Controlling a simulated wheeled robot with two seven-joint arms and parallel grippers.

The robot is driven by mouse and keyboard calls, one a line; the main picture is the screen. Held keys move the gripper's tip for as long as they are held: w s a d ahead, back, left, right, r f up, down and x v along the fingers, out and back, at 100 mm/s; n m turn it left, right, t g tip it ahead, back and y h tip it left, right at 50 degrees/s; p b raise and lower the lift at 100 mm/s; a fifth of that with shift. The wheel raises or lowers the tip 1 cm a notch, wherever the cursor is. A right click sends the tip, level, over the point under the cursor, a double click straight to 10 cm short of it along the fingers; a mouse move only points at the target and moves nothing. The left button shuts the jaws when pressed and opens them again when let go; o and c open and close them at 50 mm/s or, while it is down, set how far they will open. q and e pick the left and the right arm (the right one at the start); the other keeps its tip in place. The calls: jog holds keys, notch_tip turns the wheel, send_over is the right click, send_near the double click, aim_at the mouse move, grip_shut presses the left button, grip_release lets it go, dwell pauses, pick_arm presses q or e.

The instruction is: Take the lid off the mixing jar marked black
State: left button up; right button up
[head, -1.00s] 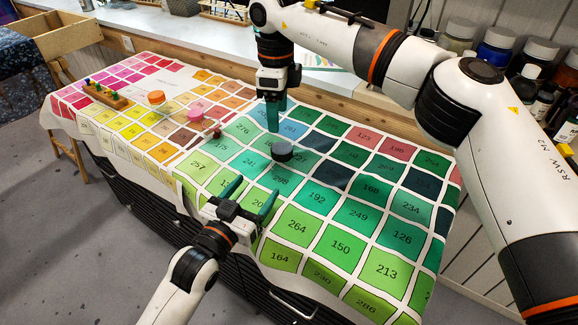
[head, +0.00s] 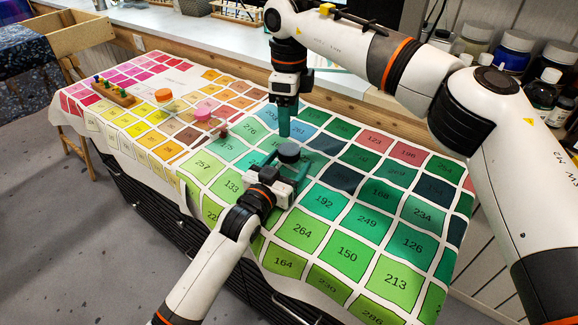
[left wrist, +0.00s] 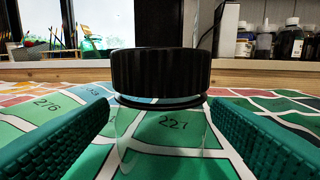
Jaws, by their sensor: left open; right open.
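The mixing jar is a clear jar with a ribbed black lid (head: 289,151), standing upright on the numbered colour cloth (head: 350,251). In the left wrist view the black lid (left wrist: 160,73) is large and central, on the clear jar body (left wrist: 160,138). My left gripper (head: 285,163) is open, with its teal fingers on either side of the jar. In the left wrist view gaps show between the fingers and the jar. My right gripper (head: 285,132) points down just behind the jar, open and empty, its fingers seen edge-on.
An orange-lidded jar (head: 164,96) and a pink-lidded jar (head: 203,114) stand to the left. A small dark red piece (head: 223,131) lies nearer. A wooden peg rack (head: 113,94) is at the far left. Bottles (head: 514,50) line the shelf at right. The cloth's front right is clear.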

pick_arm(q)
jog(key=shift+w+d, duration=0.2)
jog(key=shift+w, duration=0.2)
jog(key=shift+c, duration=0.2)
